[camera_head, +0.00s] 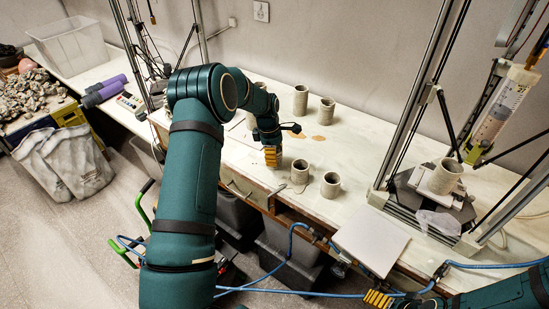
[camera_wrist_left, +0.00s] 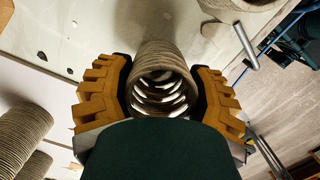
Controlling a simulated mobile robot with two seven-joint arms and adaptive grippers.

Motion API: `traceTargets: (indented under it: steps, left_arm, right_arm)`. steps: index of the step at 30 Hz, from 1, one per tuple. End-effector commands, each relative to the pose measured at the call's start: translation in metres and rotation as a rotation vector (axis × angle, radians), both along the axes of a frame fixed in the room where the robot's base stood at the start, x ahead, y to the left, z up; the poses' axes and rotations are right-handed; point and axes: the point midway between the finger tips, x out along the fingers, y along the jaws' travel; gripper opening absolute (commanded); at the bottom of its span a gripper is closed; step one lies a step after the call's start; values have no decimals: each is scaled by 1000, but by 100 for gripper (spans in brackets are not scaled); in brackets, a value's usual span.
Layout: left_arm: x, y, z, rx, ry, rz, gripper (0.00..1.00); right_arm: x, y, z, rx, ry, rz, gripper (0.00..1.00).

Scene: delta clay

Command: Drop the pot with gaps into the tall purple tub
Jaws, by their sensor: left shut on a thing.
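The pot with gaps (camera_wrist_left: 161,58) is a grey-brown ribbed clay cylinder with light showing through slits in its wall. It sits between the orange fingers of my left gripper (camera_wrist_left: 158,95), which is shut on it. In the head view my left gripper (camera_head: 272,157) is low over the white bench, and the pot is hidden behind it. I cannot tell whether the pot touches the bench.
Two clay cups, a nearer one (camera_head: 330,185) and another (camera_head: 299,171), stand right of my left gripper. Two more pots (camera_head: 300,102) (camera_head: 326,110) stand behind. A printer frame holds a pot (camera_head: 445,178) at right.

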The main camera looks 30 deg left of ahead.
Motion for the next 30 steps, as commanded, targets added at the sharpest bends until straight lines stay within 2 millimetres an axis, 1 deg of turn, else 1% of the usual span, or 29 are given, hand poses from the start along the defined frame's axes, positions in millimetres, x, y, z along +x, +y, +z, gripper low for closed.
traceTargets:
  steps: [1,6,9,13,15,19,27,30]
  left_arm:
    - [1,0,11,2,-5,0,21]
    - [1,0,44,2,-5,-1,21]
    - [1,0,62,2,-5,0,21]
    - [1,0,79,1,-3,-1,21]
    - [0,0,84,0,-1,-1,21]
    - [0,0,88,0,-1,-1,21]
    - [0,0,88,0,0,-3,21]
    - [-3,-6,84,0,0,-44,21]
  right_arm:
    - [0,0,0,0,0,0,86]
    - [0,0,1,0,0,0,86]
    - [0,0,2,0,0,0,86]
    - [0,0,3,1,0,0,86]
    - [0,0,3,1,0,0,86]
    - [0,0,3,1,0,0,86]
    - [0,0,3,1,0,0,86]
    - [0,0,1,1,0,0,86]
